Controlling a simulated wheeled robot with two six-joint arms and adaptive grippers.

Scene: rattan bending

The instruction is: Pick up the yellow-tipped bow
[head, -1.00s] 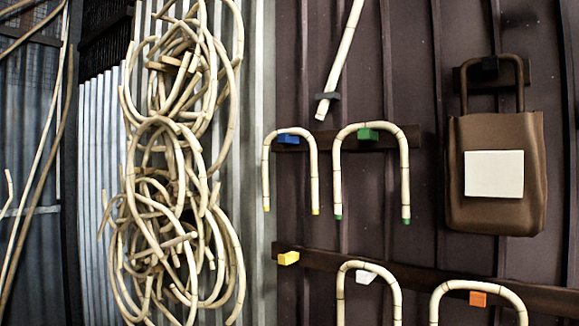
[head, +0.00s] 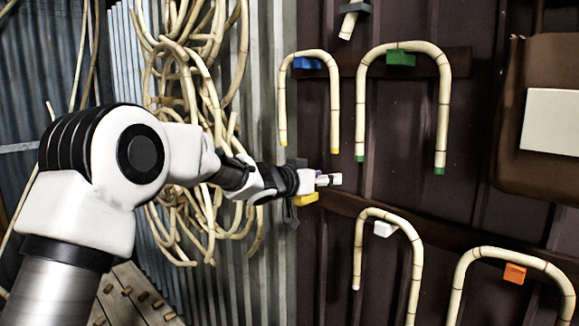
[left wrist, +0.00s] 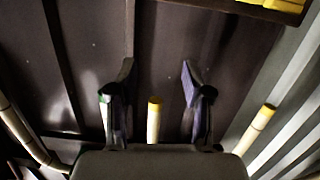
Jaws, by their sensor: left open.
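The yellow-tipped bow (head: 308,52) is a cream rattan U, hanging upside down over a blue peg with both tips downward. My left gripper (head: 328,180) is open and just below its right tip. In the left wrist view, which looks inverted, one yellow tip (left wrist: 154,106) shows between the two spread fingers (left wrist: 158,85) of the left gripper. The bow's other yellow tip (left wrist: 265,115) lies outside the fingers on the right. How deep the tip sits between the fingers cannot be told. My right gripper is not in view.
A green-tipped bow (head: 441,120) hangs close by on the right, on a green peg (head: 400,58). A yellow peg (head: 306,198) is just below the gripper. Two more bows hang lower, on white (head: 385,229) and orange (head: 514,273) pegs. Tangled rattan (head: 185,80) hangs at left.

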